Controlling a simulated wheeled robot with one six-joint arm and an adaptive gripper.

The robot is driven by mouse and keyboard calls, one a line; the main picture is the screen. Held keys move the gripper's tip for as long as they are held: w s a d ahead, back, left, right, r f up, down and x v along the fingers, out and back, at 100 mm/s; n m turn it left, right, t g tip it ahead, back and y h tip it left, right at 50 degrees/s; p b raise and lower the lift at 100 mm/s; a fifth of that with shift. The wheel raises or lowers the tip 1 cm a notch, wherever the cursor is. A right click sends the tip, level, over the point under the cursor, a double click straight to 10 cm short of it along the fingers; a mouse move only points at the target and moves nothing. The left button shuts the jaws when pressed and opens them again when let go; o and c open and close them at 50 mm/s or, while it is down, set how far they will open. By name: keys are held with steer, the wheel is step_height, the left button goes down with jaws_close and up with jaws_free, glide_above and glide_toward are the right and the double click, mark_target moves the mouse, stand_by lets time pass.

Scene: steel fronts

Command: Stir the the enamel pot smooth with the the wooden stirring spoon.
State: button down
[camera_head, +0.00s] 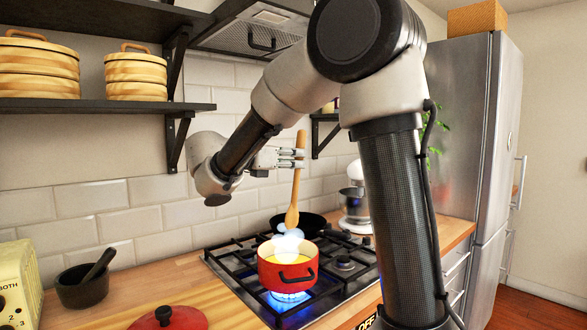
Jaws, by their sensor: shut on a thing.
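A red enamel pot (289,272) with yellow contents stands on the front burner of the gas hob, over a blue flame. Pale steam rises from it. My gripper (296,159) is shut on the upper handle of a wooden stirring spoon (292,216). The spoon hangs nearly upright above the pot. Its bowl end appears above the pot's rim, partly amid the steam.
A dark pan (300,224) sits on a rear burner. A red lid (170,318) lies on a wooden board at the front left, near a mortar with pestle (84,284) and a cream toaster (18,285). A stand mixer (355,203) and steel fridge (468,120) stand right. Shelves and a hood hang above.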

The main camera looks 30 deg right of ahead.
steer(key=shift+r, duration=0.25)
steer(key=s+d, duration=0.3)
steer(key=s, duration=1.4)
steer(key=shift+s+d, duration=0.2)
steer(key=shift+s, duration=0.15)
